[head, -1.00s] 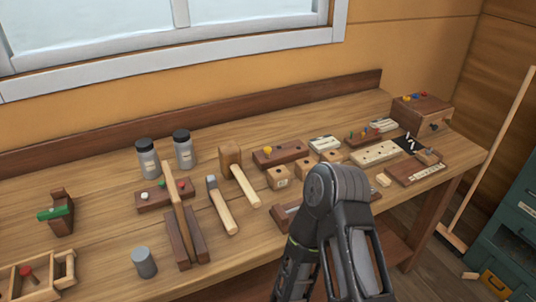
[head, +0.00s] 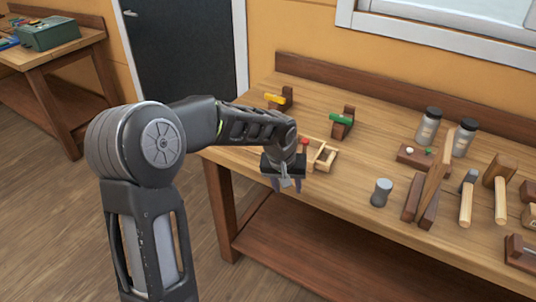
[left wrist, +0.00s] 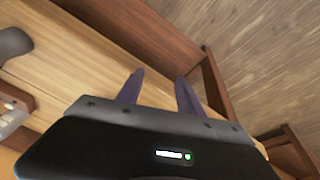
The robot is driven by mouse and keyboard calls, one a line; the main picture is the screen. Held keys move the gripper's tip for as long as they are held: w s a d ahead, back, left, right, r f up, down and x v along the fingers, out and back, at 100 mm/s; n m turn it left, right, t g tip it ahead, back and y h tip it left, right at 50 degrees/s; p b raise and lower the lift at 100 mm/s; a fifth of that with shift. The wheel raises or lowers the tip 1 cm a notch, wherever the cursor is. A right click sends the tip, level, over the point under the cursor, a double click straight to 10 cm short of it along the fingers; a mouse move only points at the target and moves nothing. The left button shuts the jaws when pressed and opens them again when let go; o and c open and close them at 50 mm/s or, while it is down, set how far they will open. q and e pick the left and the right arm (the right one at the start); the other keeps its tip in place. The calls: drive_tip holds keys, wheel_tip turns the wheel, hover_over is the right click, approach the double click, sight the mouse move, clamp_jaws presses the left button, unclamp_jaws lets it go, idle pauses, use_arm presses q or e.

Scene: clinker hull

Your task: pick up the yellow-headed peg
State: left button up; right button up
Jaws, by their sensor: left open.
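No yellow-headed peg shows clearly now. A yellow bar-shaped piece (head: 273,99) sits on a dark wooden block at the back left of the bench; I cannot tell whether it is a peg. A dark peg rack (head: 408,158) holds a white-headed peg (head: 410,150) and a green-headed one (head: 428,151). My left gripper (head: 286,186) is open and empty, fingers down, at the bench's front left edge. In the left wrist view its fingers (left wrist: 160,92) stand apart with bench top and edge beyond. My right gripper is not in view.
A compartmented wooden tray (head: 322,157) with a red-topped item is just right of the left gripper. Behind stands a block with a green piece (head: 341,120).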

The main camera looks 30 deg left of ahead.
use_arm(q)
drive_tip(key=s+d+f+m+g+h, duration=0.1)
drive_tip(key=s+d+f+h, duration=0.1)
drive_tip(key=s+d+f, duration=0.55)
drive_tip(key=s+d+f+m+g+h, duration=0.15)
drive_tip(key=s+d+f, duration=0.25)
drive_tip(key=d+f, duration=0.7)
drive_tip(key=s+d+f, duration=0.2)
drive_tip(key=s+f, duration=0.2)
drive_tip(key=s, duration=0.4)
drive_tip(key=s+d+f, duration=0.2)
drive_tip(key=s+f, duration=0.3)
drive_tip(key=s, duration=0.2)
drive_tip(key=shift+s+d+h, duration=0.3)
drive_tip(key=shift+s+h, duration=0.05)
drive_tip(key=shift+h, duration=0.1)
drive_tip(key=shift+f+m, duration=0.1)
drive_tip(key=shift+m, duration=0.15)
drive_tip(key=shift+c, duration=0.5)
